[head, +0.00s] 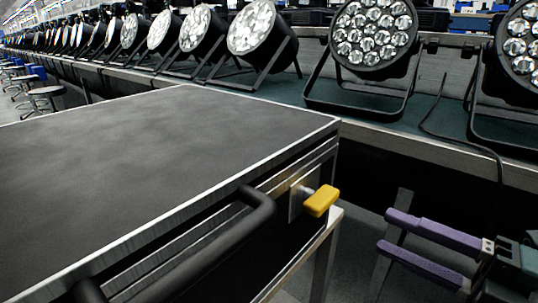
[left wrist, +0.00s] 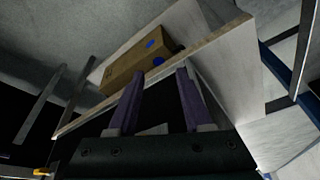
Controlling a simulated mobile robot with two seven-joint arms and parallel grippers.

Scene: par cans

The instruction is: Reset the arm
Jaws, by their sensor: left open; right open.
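My right gripper (head: 390,232) shows at the lower right of the head view. Its two purple fingers point left and stand apart with nothing between them. It is to the right of the black case (head: 160,140) and apart from it. My left gripper (left wrist: 160,72) shows only in the left wrist view. Its purple fingers are apart and hold nothing. A brown box (left wrist: 138,67) with blue spots lies beyond the fingertips on a pale board. I cannot tell how far the fingers are from the board's edge.
The case has a black bar handle (head: 215,245) and a yellow knob (head: 320,200) on its near side. Several par cans (head: 262,28) stand along the green-topped bench behind it. Stools (head: 45,95) stand at the far left. The case top is clear.

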